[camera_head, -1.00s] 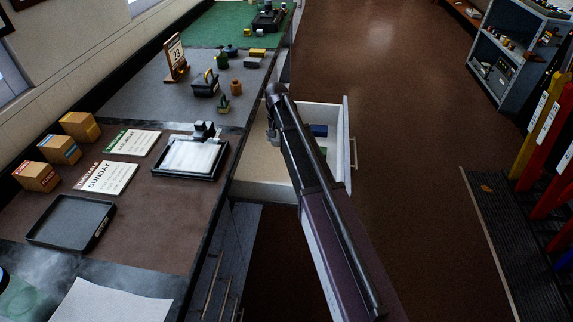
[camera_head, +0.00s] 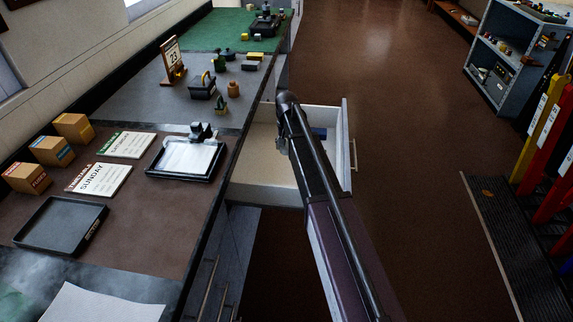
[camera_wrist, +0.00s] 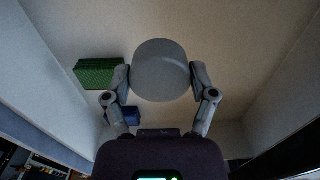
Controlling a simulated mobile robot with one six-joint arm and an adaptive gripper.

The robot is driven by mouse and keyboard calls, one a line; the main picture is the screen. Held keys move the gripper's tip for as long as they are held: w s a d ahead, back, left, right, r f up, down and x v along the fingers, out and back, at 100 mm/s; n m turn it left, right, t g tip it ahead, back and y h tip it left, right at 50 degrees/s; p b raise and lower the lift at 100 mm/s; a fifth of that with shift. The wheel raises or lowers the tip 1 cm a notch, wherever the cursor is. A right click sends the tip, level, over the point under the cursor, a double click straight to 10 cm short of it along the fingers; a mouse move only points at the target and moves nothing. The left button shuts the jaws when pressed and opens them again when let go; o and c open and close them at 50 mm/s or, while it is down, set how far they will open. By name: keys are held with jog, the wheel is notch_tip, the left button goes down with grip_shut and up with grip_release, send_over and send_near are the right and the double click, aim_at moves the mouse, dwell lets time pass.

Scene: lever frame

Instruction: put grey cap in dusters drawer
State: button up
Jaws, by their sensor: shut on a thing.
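The grey cap (camera_wrist: 160,62), a smooth round grey piece, is between the fingertips of my gripper (camera_wrist: 162,80) in the wrist view. My gripper is shut on it. An open pale drawer (camera_head: 262,176) sticks out from the counter in the head view. Its walls (camera_wrist: 270,95) surround the cap in the wrist view, with the pale drawer floor behind it. My arm covers most of the gripper in the head view, and the cap is hidden there. No dusters label is readable on the drawer.
A green block (camera_wrist: 98,72) and a blue block (camera_wrist: 124,115) lie in the drawer, left of the cap in the wrist view. A tray with a white pad (camera_head: 186,158), an empty black tray (camera_head: 58,225) and several boxes stand on the counter.

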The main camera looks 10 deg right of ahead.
jog(key=b, duration=0.5)
send_over(287, 170)
jog(key=shift+w+a+f, duration=0.1)
jog(key=shift+f, duration=2.75)
jog(key=shift+f, duration=0.1)
jog(key=shift+f+b, duration=1.75)
jog(key=shift+b, duration=0.2)
jog(key=shift+f, duration=0.2)
jog(key=o, duration=0.7)
jog(key=shift+r, duration=0.1)
jog(key=shift+o, duration=0.2)
jog(key=shift+r, duration=0.1)
notch_tip(287, 170, up, 12)
jog(key=p, duration=1.2)
